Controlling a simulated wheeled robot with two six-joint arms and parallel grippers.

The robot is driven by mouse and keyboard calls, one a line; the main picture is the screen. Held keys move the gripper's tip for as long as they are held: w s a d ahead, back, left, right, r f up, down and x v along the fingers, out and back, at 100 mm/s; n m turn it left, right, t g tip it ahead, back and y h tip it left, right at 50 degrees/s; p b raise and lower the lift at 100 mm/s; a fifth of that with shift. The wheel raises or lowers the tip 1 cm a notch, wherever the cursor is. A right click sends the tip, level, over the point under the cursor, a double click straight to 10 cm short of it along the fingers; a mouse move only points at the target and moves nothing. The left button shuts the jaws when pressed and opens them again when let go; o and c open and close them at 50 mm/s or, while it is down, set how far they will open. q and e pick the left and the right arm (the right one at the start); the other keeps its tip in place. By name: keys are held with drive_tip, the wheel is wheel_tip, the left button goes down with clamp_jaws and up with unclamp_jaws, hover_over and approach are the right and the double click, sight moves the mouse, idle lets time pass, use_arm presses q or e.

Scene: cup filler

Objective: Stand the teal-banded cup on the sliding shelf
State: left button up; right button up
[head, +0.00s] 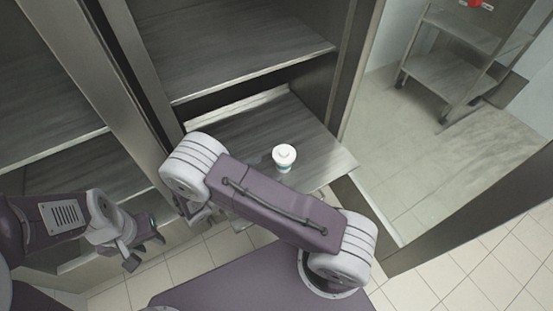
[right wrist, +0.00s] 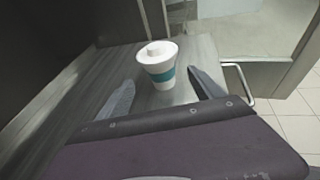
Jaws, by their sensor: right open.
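The teal-banded cup (head: 284,157) is white with a white lid and stands upright on the pulled-out sliding shelf (head: 325,155). In the right wrist view the cup (right wrist: 158,68) shows its teal band, with bare shelf board around it. My right gripper (right wrist: 161,77) is open, its two fingers spread apart on the near side of the cup, with no visible grip on it. In the head view my right arm hides most of that gripper. My left gripper (head: 145,249) is open and empty, low at the left, away from the cup.
A fixed shelf (head: 235,45) is above the sliding shelf inside the metal cabinet. A post (head: 140,85) divides it from shelves at the left. A handle (right wrist: 243,82) is at the shelf's edge. A cart (head: 455,70) stands at the upper right.

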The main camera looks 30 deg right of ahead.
drive_tip(key=v, duration=0.4)
drive_tip(key=shift+a+p, duration=0.1)
drive_tip(key=shift+p, duration=0.25)
drive_tip(key=s+d+m+g+y, duration=0.1)
drive_tip(key=d+m+g, duration=0.1)
drive_tip(key=s+d+m+g+y, duration=0.1)
drive_tip(key=s+m+g, duration=0.1)
drive_tip(key=shift+s+d+r, duration=0.2)
drive_tip(key=shift+d+r, duration=0.15)
drive_tip(key=shift+r, duration=0.05)
drive_tip(key=s+r+m+y, duration=0.2)
drive_tip(key=m+y, duration=0.4)
drive_tip(key=m, duration=0.3)
drive_tip(key=s+r+m+y, duration=0.2)
drive_tip(key=s+m+y, duration=0.2)
drive_tip(key=m, duration=0.5)
drive_tip(key=shift+d+r+y, duration=0.35)
drive_tip(key=shift+r+y, duration=0.05)
drive_tip(key=shift+y, duration=0.6)
wheel_tip(320, 180, up, 30)
drive_tip(key=p, duration=3)
drive_tip(key=shift+r, duration=0.15)
